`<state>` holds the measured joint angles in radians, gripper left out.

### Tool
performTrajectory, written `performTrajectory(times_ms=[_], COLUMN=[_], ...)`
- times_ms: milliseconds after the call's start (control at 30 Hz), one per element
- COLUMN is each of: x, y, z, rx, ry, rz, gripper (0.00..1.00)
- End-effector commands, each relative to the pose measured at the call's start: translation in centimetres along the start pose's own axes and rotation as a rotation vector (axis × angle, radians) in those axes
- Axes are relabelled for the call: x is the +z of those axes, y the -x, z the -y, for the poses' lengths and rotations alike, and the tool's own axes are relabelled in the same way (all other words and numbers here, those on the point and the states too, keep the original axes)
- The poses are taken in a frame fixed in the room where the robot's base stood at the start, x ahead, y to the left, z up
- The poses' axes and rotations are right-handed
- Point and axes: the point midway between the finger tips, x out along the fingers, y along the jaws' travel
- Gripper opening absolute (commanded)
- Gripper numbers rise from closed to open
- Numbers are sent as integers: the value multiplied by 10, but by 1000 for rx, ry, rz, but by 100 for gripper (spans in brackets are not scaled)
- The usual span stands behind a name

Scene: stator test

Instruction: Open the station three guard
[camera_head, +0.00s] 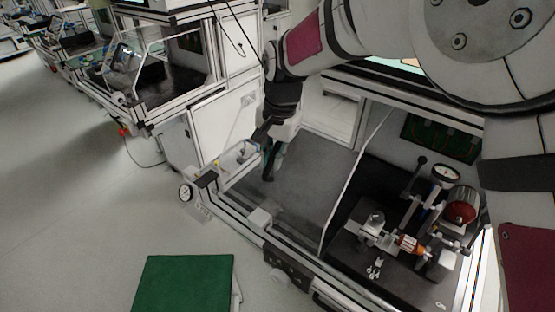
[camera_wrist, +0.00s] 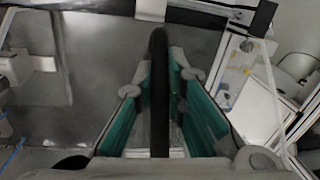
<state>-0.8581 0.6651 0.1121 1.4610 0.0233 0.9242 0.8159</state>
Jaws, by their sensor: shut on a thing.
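My gripper (camera_head: 268,165) is at the left end of the near station, in front of a see-through grey guard panel (camera_head: 312,180). In the wrist view my gripper (camera_wrist: 162,70) has its two green-padded fingers on either side of a black upright bar, the guard handle (camera_wrist: 158,100), and is shut on it. The handle is mostly hidden by my gripper in the head view. A pale upright panel edge (camera_head: 352,180) stands between the grey panel and the station's fixture (camera_head: 400,240). How far the guard stands open is hard to tell.
The fixture carries a dial gauge (camera_head: 446,173) and a red round part (camera_head: 461,212). A small tray (camera_head: 238,158) sits at the station's left end. Another guarded station (camera_head: 150,70) stands behind left. A green panel (camera_head: 185,283) stands front left, with open floor around it.

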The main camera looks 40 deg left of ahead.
Motion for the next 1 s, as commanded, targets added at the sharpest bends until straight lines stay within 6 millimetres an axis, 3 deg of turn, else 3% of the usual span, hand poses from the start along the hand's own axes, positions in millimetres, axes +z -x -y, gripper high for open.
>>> performTrajectory(times_ms=[167, 200, 267, 667, 1000], x=[-2, -2, -2, -1, -2], y=[2, 2, 2, 7, 69], z=[0, 0, 0, 0, 0], rx=[-1, -1, -1, -2, -4], ry=[1, 1, 1, 0, 0], rz=[-4, -4, -4, -3, -5], gripper=[0, 21, 32, 32, 32])
